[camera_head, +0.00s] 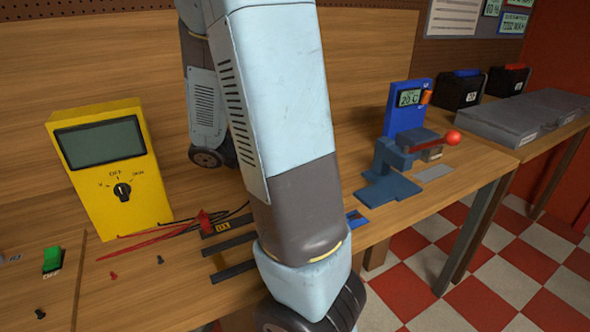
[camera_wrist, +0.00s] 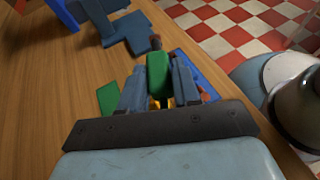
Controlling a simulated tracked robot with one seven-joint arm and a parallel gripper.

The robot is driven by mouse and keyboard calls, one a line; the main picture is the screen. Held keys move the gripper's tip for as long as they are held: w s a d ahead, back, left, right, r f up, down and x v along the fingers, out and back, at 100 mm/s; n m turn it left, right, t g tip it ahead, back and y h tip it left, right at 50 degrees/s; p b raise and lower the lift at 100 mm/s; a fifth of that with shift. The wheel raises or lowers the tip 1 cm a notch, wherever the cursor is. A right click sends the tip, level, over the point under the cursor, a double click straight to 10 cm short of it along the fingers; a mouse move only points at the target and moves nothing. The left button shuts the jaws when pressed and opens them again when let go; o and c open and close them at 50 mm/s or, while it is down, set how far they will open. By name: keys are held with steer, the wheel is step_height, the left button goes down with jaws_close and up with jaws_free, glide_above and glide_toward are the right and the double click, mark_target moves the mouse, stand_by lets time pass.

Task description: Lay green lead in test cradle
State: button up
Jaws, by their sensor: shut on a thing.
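My gripper (camera_wrist: 158,85) is in the wrist view, with its two grey-blue fingers shut on a green piece, which I take as the green lead (camera_wrist: 158,70). The piece has a dark tip at its far end, and some orange-yellow shows between the fingers below it. The gripper is over the wooden bench, close to a blue pad (camera_wrist: 202,72); I cannot tell the height. A flat green patch (camera_wrist: 107,97) lies left of the fingers. In the head view my arm hides the gripper and the lead. I cannot tell for sure which thing is the test cradle.
A yellow meter (camera_head: 150,185) stands on the bench, with red and black leads (camera_head: 165,232) in front. Dark bars (camera_head: 228,245) lie beside my arm. A blue-grey press (camera_head: 390,175) with a red knob stands right, before a blue display unit (camera_head: 402,115). The bench's front edge is near.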

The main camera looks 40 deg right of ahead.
steer(key=shift+s+a+r, duration=0.2)
steer(key=shift+s+a, duration=0.15)
